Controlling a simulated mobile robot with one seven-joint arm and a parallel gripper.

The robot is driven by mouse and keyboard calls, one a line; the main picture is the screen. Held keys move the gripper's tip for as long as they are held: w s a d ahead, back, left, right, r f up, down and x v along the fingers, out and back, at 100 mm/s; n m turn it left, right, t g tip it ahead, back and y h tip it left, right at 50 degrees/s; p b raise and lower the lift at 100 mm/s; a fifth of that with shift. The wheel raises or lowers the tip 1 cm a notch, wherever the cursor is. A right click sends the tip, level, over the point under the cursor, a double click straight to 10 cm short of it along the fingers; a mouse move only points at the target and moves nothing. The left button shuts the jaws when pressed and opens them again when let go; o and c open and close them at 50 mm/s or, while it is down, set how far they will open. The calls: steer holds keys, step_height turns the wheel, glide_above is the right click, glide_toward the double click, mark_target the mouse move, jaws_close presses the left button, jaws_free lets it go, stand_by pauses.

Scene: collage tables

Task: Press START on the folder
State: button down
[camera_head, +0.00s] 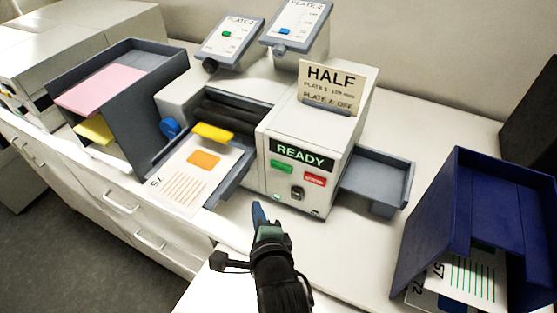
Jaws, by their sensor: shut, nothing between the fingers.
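The folder (262,130) is a pale grey machine on the counter, with a dark display (301,153) reading READY. Below the display are a green button (281,166) at left and a red button (315,180) at right; their lettering is too small to read surely. A dark switch or knob (297,193) sits beneath them. A printed sheet (192,176) marked 75 lies in the left feed tray, under a yellow piece. My gripper (258,213) is shut and empty, in front of the folder and below the buttons, seemingly apart from it.
A HALF card (331,87) stands on the folder. Two plate dials (229,42) rise behind. A grey output tray (376,176) extends right. A blue bin (420,222) with sheets stands at front right. A grey shelf (160,92) with pink and yellow paper stands left.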

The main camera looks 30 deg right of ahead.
mark_target(281, 167)
steer(key=w+d+b, duration=0.3)
steer(key=w+d, duration=0.2)
steer(key=d, duration=0.2)
steer(key=shift+w, duration=0.25)
stand_by(2.1)
steer(key=shift+w+d, duration=0.25)
steer(key=shift+d, duration=0.05)
